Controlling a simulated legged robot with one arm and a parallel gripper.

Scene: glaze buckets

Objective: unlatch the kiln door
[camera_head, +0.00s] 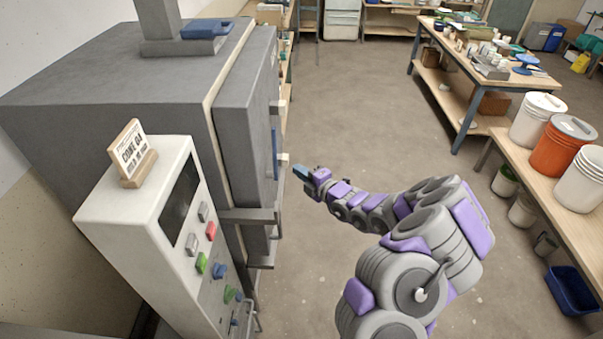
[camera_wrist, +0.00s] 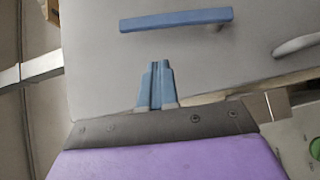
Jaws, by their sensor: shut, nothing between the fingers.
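The grey kiln (camera_head: 110,75) stands at the left in the head view, its thick door (camera_head: 243,125) closed or nearly so. A blue bar handle (camera_head: 275,153) is on the door face; it also shows in the wrist view (camera_wrist: 177,19). My gripper (camera_head: 301,172) is just right of the door face, its blue fingers together and empty. In the wrist view the fingers (camera_wrist: 156,84) point at the grey door face (camera_wrist: 100,65), below the blue bar and apart from it. A pale curved handle (camera_wrist: 298,44) is at the right there. I cannot tell which part is the latch.
A white control box (camera_head: 150,220) with coloured buttons and a small sign (camera_head: 132,153) stands in front of the kiln. A bench with white and orange buckets (camera_head: 563,147) is at the right. A cluttered table (camera_head: 470,65) stands farther back. The middle floor is clear.

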